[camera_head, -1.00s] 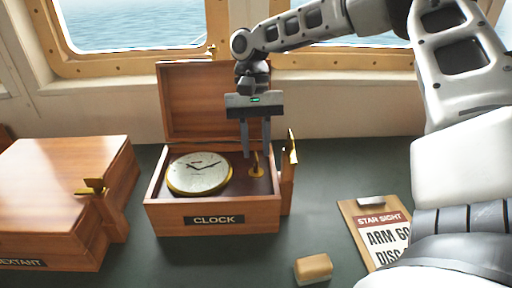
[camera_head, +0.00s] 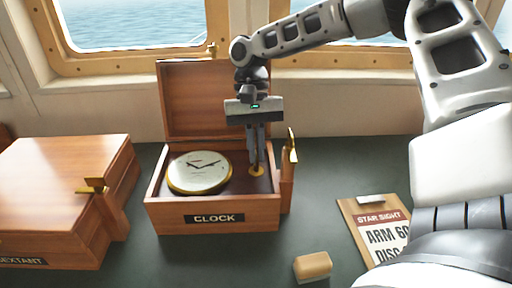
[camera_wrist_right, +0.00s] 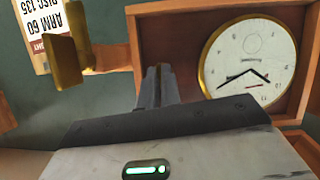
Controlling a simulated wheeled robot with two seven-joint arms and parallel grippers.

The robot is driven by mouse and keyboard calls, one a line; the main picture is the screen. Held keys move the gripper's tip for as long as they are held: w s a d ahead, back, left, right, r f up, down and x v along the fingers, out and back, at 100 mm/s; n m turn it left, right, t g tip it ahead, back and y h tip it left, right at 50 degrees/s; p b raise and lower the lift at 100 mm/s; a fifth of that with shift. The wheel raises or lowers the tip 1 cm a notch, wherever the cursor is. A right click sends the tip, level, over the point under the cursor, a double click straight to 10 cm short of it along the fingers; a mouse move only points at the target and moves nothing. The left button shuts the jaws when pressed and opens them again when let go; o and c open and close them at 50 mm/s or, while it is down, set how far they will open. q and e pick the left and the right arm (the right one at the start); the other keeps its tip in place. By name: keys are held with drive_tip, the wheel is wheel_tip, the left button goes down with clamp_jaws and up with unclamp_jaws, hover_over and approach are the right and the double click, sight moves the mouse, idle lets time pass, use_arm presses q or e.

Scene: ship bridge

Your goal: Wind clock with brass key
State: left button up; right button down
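The open wooden clock box (camera_head: 164,218) stands on the dark green table, its lid up at the back. The white-faced clock (camera_head: 200,171) with a brass rim lies in its left part; it also shows in the wrist view (camera_wrist_right: 247,60). The brass key (camera_head: 257,171) stands in the right part of the box; only its round base shows below my fingers. My right gripper (camera_head: 256,168) points down over it, with its fingers closed together around the key's upper part. In the wrist view the fingers (camera_wrist_right: 157,85) hide the key. My left gripper is not in view.
A closed sextant box (camera_head: 60,185) stands at the left. A brass latch (camera_head: 292,147) rises at the clock box's right side. A tan block (camera_head: 313,266) and a star sight clipboard (camera_head: 350,215) lie at the front right. A window wall stands behind.

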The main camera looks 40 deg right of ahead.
drive_tip(key=n+h, duration=0.1)
drive_tip(key=n, duration=0.2)
drive_tip(key=shift+r+g+p, duration=0.1)
drive_tip(key=shift+g+p, duration=0.25)
drive_tip(key=shift+g, duration=0.05)
drive_tip(key=n+h, duration=0.2)
drive_tip(key=n, duration=0.3)
drive_tip(key=shift+a+p, duration=0.1)
drive_tip(key=shift+p, duration=0.25)
drive_tip(key=n+h, duration=0.1)
drive_tip(key=n, duration=0.2)
drive_tip(key=shift+n, duration=0.3)
drive_tip(key=shift+n+t+h, duration=0.6)
drive_tip(key=shift+n+h, duration=0.2)
drive_tip(key=shift+n, duration=1.2)
drive_tip(key=c, duration=1.6)
unclamp_jaws()
drive_tip(key=v, duration=1.6)
drive_tip(key=shift+b, duration=0.45)
